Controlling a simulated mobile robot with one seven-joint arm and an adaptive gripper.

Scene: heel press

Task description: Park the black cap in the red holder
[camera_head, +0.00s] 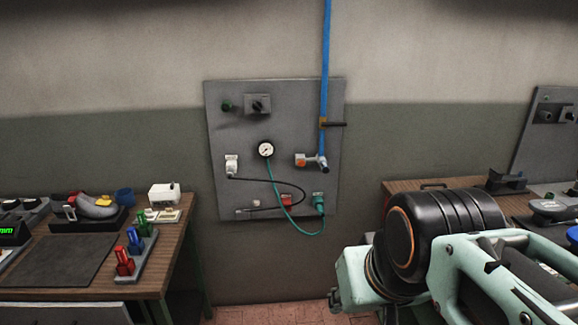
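On the grey wall panel (220,110), a small red piece (287,201) sits low, left of a green connector (319,203); it may be the red holder. A thin black line (270,181) runs from a white fitting (231,165), loops right and comes back to a small dark end (240,212) at the lower left of the panel. I cannot tell whether that end is the black cap. My arm fills the lower right, apart from the panel. My gripper's fingertips do not show.
A gauge (266,149) with a green hose and a blue pipe (325,75) with a valve (312,161) are on the panel. The left bench (178,212) bears red, blue and green pieces in a rack. A right bench (400,190) stands behind my arm. Floor shows below the panel.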

